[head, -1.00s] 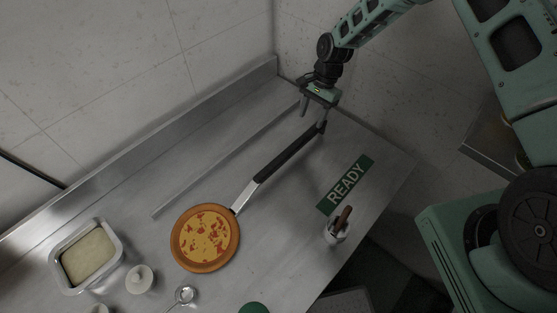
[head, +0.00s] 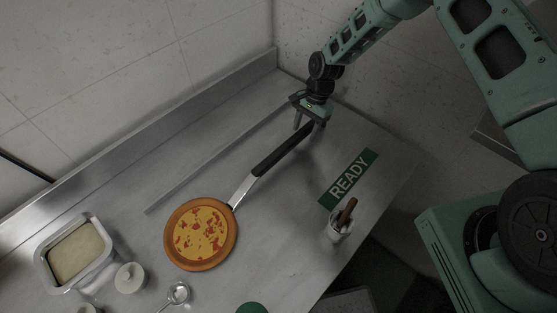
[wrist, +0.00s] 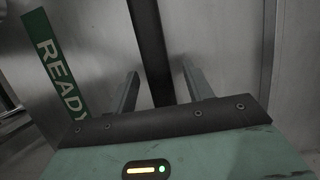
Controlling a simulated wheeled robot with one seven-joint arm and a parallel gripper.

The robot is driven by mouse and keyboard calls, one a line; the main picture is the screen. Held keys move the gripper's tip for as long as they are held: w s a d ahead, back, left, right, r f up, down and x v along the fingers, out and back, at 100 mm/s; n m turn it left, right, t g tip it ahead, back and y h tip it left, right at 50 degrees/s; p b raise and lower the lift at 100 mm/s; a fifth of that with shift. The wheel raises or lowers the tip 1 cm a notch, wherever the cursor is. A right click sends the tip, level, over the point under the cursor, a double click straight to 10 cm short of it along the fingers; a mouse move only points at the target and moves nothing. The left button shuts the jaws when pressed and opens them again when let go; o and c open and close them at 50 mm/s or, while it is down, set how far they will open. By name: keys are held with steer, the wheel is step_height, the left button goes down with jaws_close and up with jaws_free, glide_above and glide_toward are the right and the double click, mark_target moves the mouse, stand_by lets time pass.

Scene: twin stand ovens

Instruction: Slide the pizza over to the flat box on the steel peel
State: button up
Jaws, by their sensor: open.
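The pizza (head: 201,232) lies on the round head of the peel on the steel counter, at lower left of the head view. The peel's steel neck (head: 241,191) leads to a black handle (head: 278,155) pointing up and right. My gripper (head: 303,124) is open over the far end of the handle. In the wrist view the black handle (wrist: 151,50) runs between my two separated fingers (wrist: 160,88). I cannot tell whether the fingers touch it. I see no flat box in either view.
A green READY sign (head: 348,178) lies right of the handle; it also shows in the wrist view (wrist: 56,68). A raised back edge (head: 150,134) borders the counter.

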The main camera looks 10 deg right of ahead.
steer(key=shift+f, duration=0.15)
steer(key=shift+c, duration=0.3)
jaws_close()
stand_by(1.1)
step_height(320, 180, up, 12)
steer(key=p, duration=0.6)
steer(key=shift+p, duration=0.4)
steer(key=shift+f, duration=0.1)
